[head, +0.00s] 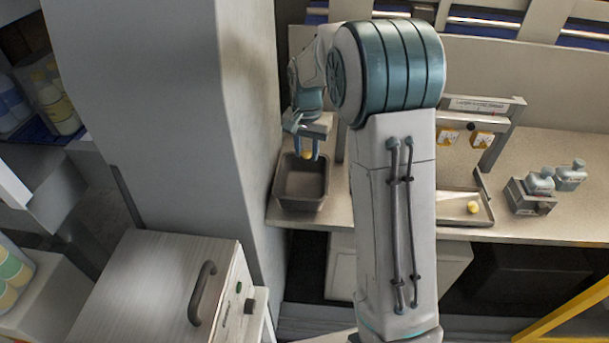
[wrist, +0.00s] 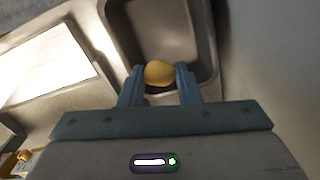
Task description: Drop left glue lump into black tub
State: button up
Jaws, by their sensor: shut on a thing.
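My gripper (head: 306,150) is shut on a yellow glue lump (head: 307,155) and holds it over the black tub (head: 300,205), near the tub's back end in the head view. In the wrist view the lump (wrist: 158,73) sits between the two blue fingertips of the gripper (wrist: 159,78), with the tub (wrist: 207,35) behind it. The tub looks dark grey, and its visible inside is empty. A second yellow lump (head: 473,207) lies in a shallow tray (head: 450,214) to the right of my arm.
A grey pillar (head: 170,100) stands close to the left of the tub. A small frame with yellow tags (head: 481,139) stands behind the tray. A grey box with bottles (head: 532,196) stands on the right. The worktop (head: 575,215) is clear at its right front.

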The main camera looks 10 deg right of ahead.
jog(key=shift+d+f+b, duration=0.2)
jog(key=shift+f+b, duration=0.85)
jog(key=shift+f, duration=0.45)
jog(key=shift+d+f+b, duration=0.2)
jog(key=shift+f+b, duration=0.8)
jog(key=shift+f, duration=0.5)
jog(key=o, duration=1)
notch_tip(320, 180, up, 13)
jog(key=shift+r+b, duration=0.2)
jog(key=shift+b, duration=0.25)
jog(key=shift+r, duration=0.25)
jog(key=shift+s, duration=0.1)
